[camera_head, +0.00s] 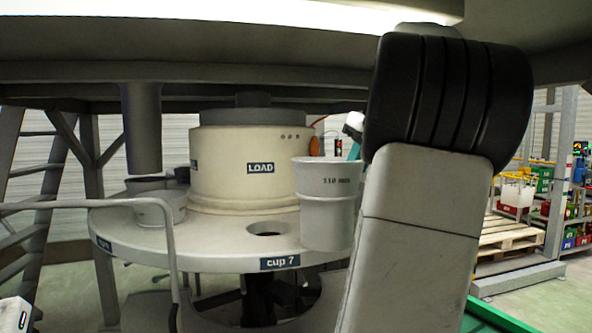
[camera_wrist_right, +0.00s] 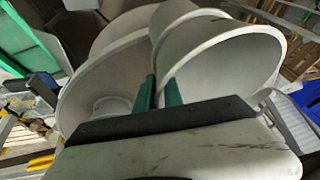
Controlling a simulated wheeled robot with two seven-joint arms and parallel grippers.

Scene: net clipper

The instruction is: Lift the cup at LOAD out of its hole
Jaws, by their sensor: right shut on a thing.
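A pale grey cup (camera_head: 327,205) marked "110 mm" stands upright, right of an empty round hole (camera_head: 268,229) in the turntable (camera_head: 225,257). The LOAD label (camera_head: 260,168) is on the cream drum behind. My right arm covers the area right of the cup. My right gripper (camera_head: 353,142) shows only partly there, its teal finger at the cup's far right rim. Whether the cup's base touches the turntable is unclear. My left gripper is out of view.
Other grey cups (camera_head: 160,208) stand on the turntable's left side. A bent grey rail (camera_head: 90,203) crosses the left front. A vertical pipe (camera_head: 142,128) hangs above the left cups, and a heavy beam (camera_head: 200,72) spans overhead. Pallets (camera_head: 510,238) lie far right.

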